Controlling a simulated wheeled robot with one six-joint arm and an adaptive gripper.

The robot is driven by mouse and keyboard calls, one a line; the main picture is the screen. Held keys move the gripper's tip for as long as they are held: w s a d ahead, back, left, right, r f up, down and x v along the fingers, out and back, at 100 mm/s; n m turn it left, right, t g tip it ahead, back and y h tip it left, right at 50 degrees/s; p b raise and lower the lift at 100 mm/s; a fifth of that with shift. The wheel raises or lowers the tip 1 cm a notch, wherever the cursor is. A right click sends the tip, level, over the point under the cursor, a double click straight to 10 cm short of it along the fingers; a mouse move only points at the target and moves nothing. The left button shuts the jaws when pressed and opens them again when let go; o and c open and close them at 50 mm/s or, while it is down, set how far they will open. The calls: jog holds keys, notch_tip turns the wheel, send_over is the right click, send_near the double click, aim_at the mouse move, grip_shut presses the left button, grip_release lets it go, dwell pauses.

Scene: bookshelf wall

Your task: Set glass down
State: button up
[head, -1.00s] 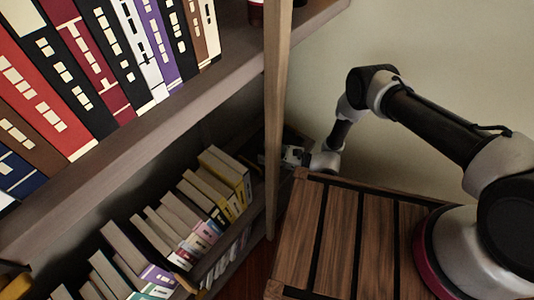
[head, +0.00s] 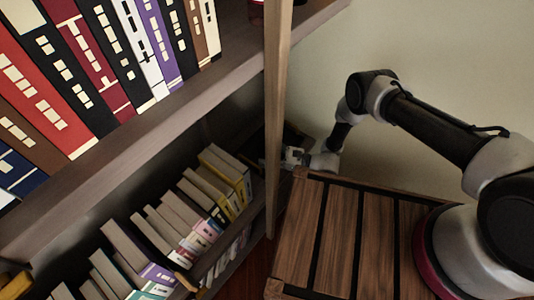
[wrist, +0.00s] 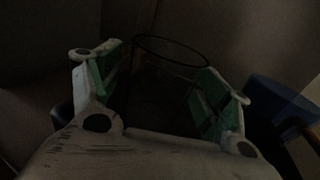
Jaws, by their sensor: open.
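A clear glass (wrist: 172,64) shows dimly in the wrist view, its dark round rim just beyond and between my fingers. My gripper (wrist: 163,72) is open, with its green-padded fingers spread on either side of the glass. Whether a pad touches the glass is too dark to tell. In the head view my gripper (head: 292,156) reaches into the lower shelf (head: 258,207), partly behind the upright wooden post. The glass cannot be made out there.
The wooden post (head: 276,110) stands close to my gripper. Several books (head: 190,215) fill the lower shelf to the left, with larger books (head: 100,60) above. A slatted wooden top (head: 340,235) lies below my arm. A blue object (wrist: 282,100) is at right in the wrist view.

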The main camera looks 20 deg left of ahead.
jog(key=d, duration=0.7)
jog(key=shift+d, duration=0.25)
